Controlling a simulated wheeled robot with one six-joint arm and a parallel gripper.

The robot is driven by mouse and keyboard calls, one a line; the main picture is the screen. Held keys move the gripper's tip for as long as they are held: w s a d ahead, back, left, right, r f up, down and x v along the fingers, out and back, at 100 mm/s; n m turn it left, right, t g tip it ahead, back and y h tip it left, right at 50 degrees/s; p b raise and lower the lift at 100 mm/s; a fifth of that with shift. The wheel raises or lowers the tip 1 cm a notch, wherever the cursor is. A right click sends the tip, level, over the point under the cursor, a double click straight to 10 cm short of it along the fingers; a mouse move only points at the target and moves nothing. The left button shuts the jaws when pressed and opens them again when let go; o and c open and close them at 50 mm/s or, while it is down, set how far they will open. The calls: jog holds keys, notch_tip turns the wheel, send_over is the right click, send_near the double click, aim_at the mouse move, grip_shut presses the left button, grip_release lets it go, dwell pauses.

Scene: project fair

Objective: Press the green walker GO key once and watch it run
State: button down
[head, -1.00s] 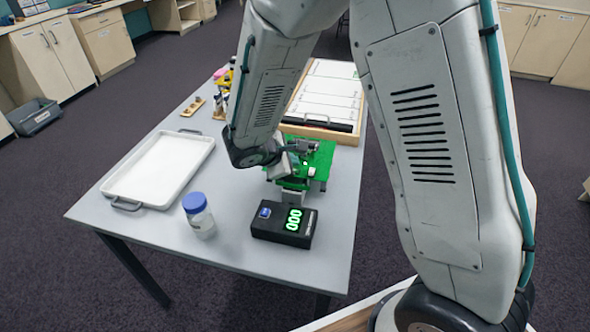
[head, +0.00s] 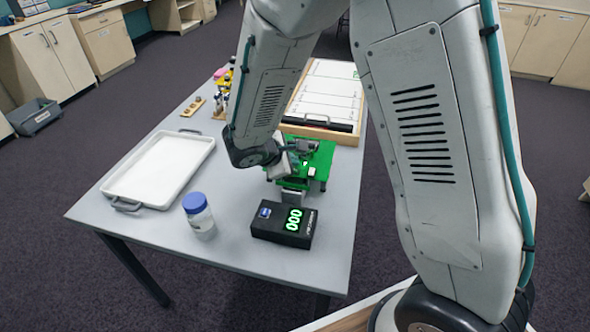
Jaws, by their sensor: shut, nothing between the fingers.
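The green walker station (head: 322,158) stands on the grey table, partly hidden behind my arm and gripper. My gripper (head: 290,190) is over the near side of the green piece, pointing down, and is shut with nothing held. Its fingertips are partly hidden, so I cannot tell whether they touch a key. The GO key itself cannot be made out. In front is a black timer box (head: 270,222) with a blue button and a lit green display reading 000.
A jar with a blue lid (head: 198,212) stands left of the black box. A white tray (head: 122,190) lies at the left. A white lane board in a wooden frame (head: 345,137) is behind. Small coloured figures (head: 222,92) stand at the back left.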

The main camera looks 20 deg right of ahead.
dwell(0.8)
jog(key=shift+f, duration=0.45)
jog(key=shift+f, duration=0.3)
dwell(0.7)
jog(key=shift+r, duration=0.75)
jog(key=shift+r, duration=2.5)
